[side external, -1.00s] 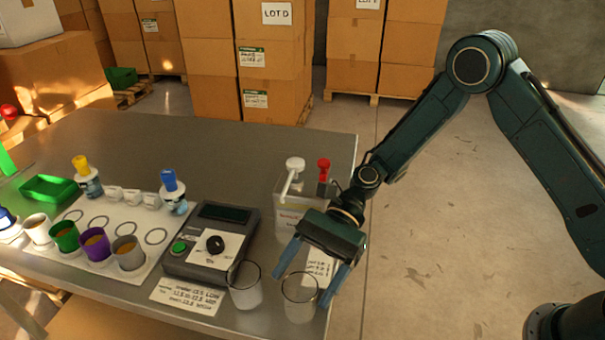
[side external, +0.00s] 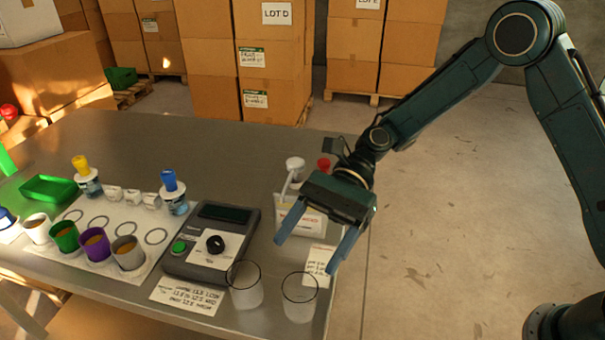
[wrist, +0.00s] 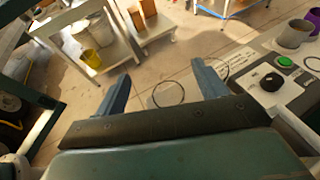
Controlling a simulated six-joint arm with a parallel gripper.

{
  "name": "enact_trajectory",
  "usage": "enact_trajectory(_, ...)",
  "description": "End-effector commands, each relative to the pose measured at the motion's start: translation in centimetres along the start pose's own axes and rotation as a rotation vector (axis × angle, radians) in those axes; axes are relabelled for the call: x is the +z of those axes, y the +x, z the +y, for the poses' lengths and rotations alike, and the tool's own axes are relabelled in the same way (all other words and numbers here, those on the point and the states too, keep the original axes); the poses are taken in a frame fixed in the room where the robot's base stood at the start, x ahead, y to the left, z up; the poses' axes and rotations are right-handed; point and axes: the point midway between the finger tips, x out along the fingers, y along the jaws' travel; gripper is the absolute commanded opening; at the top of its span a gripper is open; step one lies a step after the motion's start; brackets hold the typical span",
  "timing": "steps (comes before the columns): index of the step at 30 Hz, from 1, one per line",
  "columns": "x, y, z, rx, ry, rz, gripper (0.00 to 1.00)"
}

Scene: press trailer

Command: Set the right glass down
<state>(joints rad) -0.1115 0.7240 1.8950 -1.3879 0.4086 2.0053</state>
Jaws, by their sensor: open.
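Two clear glasses stand upright side by side near the front right corner of the table. The right glass (side external: 299,299) is close to the table's edge, and the left glass (side external: 245,287) is beside the scale-like device. My gripper (side external: 311,255) is open and empty, above and behind the glasses, with its blue fingers spread and apart from both. In the wrist view my gripper (wrist: 160,88) has its fingers wide apart. The dark rim of the right glass (wrist: 168,106) shows between them, and the left glass's rim (wrist: 228,70) shows by the right finger.
A grey device (side external: 211,245) with a black knob and green button sits left of the glasses. A white container (side external: 300,215) with pumps stands behind my gripper. Several coloured cups (side external: 97,246) stand on a white mat further left. A paper note (side external: 187,296) lies at the front.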

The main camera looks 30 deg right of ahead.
Motion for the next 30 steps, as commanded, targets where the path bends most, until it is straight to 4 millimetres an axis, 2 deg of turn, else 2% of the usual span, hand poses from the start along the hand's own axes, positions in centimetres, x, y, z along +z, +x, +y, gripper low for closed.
enact_trajectory(11,0.1,-0.1,0.0,-0.002,-0.011,0.008,0.72)
enact_trajectory(17,0.6,-0.9,0.3,-0.022,-0.1,0.075,0.72)
enact_trajectory(23,1.4,-2.8,1.1,-0.049,-0.287,0.222,0.72)
enact_trajectory(30,2.5,-6.0,2.9,-0.056,-0.54,0.447,0.72)
